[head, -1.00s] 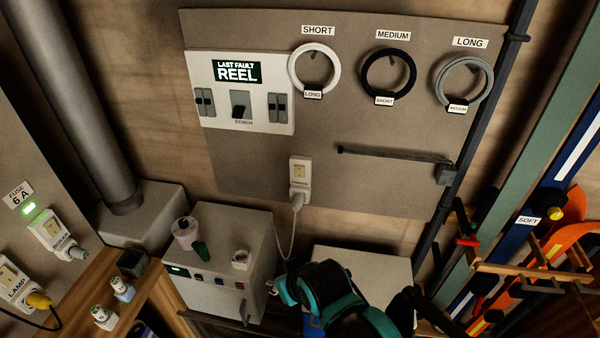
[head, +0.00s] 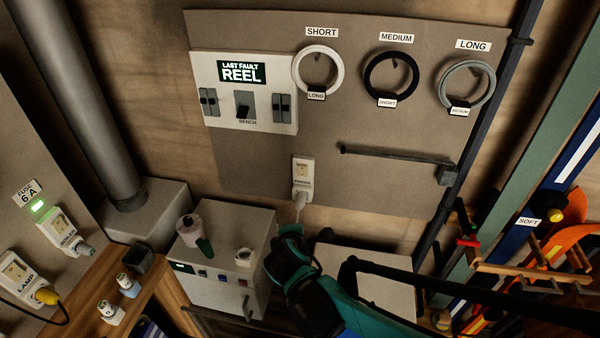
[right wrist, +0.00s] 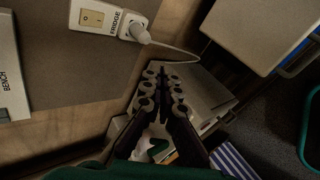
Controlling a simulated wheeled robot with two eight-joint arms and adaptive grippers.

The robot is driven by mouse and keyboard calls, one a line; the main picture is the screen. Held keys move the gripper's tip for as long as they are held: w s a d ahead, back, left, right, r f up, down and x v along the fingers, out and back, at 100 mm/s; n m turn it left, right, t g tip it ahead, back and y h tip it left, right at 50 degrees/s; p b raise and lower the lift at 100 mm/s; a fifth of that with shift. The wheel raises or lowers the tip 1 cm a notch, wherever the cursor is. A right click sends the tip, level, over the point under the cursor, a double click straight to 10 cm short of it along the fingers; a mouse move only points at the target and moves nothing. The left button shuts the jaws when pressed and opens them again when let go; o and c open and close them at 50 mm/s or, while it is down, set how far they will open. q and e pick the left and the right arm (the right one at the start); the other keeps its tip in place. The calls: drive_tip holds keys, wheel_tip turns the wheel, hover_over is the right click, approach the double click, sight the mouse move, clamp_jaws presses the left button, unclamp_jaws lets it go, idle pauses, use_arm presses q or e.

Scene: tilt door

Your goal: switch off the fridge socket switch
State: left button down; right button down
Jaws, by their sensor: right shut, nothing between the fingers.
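The fridge socket (head: 302,180) is a white plate low on the grey wall board, with a cream rocker switch (head: 302,170) above a plugged-in white plug. In the right wrist view the socket (right wrist: 115,18) is at the upper left, labelled FRIDGE, with its switch (right wrist: 92,18) and the plug with its cable. I cannot tell the rocker's position. My right gripper (right wrist: 162,72) is shut and empty, below and to the right of the plug in that view, apart from the switch. In the head view my teal right arm covers the area below the socket. My left gripper is not in view.
A bench switch panel (head: 245,93) is up and left of the socket. Hanging rings (head: 318,68) and a thin bar (head: 395,155) are on the board to the right. A white box (head: 222,262) stands below left. The board around the socket is clear.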

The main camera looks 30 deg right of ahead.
drive_tip(key=w+d+r+n+t+h+p, duration=0.1)
drive_tip(key=w+n, duration=0.6)
drive_tip(key=n, duration=0.7)
drive_tip(key=d+r+t+h, duration=0.1)
drive_tip(key=t+h, duration=0.1)
drive_tip(key=h, duration=0.1)
drive_tip(key=shift+w+r+n+t+h+p, duration=0.3)
drive_tip(key=shift+w+r+n+t+h, duration=0.05)
drive_tip(key=shift+n+t+h, duration=0.05)
drive_tip(key=b, duration=0.2)
approach(302, 169)
drive_tip(key=x, duration=0.5)
drive_tip(key=shift+w+d+f, duration=0.1)
drive_tip(key=shift+d+f, duration=0.05)
drive_tip(key=shift+f, duration=0.1)
drive_tip(key=shift+w+d+r, duration=0.1)
drive_tip(key=shift+w+d, duration=0.2)
drive_tip(key=shift+w, duration=0.15)
